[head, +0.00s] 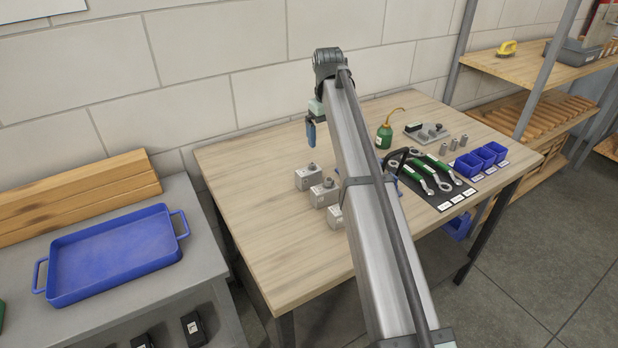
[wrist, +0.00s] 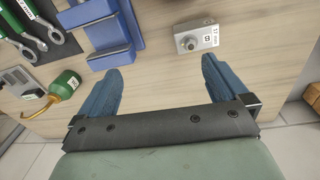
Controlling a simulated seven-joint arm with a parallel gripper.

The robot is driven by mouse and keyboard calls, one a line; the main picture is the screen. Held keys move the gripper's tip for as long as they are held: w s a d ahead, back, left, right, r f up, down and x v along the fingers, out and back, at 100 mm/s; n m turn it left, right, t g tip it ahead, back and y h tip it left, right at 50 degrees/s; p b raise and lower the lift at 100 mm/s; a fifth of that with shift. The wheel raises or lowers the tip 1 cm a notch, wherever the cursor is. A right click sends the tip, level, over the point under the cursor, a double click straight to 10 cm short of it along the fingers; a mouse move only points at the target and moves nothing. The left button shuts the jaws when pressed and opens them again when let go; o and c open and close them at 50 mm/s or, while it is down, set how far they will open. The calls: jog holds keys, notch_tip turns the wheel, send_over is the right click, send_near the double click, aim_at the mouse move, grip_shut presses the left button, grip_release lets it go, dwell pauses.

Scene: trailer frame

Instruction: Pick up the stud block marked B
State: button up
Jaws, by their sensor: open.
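The stud block marked B (wrist: 197,38) shows in the wrist view as a small grey metal block with a round stud and a white label reading "17 mm B". It lies on the wooden table, beyond the right fingertip and apart from it. In the head view it appears to be the rearmost of three grey blocks (head: 309,179); no letter is readable there. My gripper (wrist: 163,65) is open and empty, its blue fingers spread apart. In the head view my gripper (head: 311,138) hangs above the table, behind the blocks.
Two other blocks (head: 324,194) stand close by, the front one partly behind my arm. A blue stand (wrist: 110,38) is left of block B in the wrist view. A green oil can (head: 384,136) and wrenches (head: 436,172) lie rightward. The table's left side is clear.

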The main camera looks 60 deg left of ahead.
jog(key=n, duration=0.1)
send_over(309, 170)
jog(key=shift+g, duration=0.4)
jog(key=f, duration=0.9)
jog(key=shift+s+a+f, duration=0.1)
jog(key=shift+s+a, duration=0.1)
jog(key=shift+s, duration=0.1)
jog(key=shift+w+d+f, duration=0.1)
jog(key=shift+w+f, duration=0.05)
jog(key=shift+f, duration=1.15)
jog(key=shift+w+f, duration=0.15)
jog(key=shift+f, duration=1.1)
jog(key=c, duration=1.2)
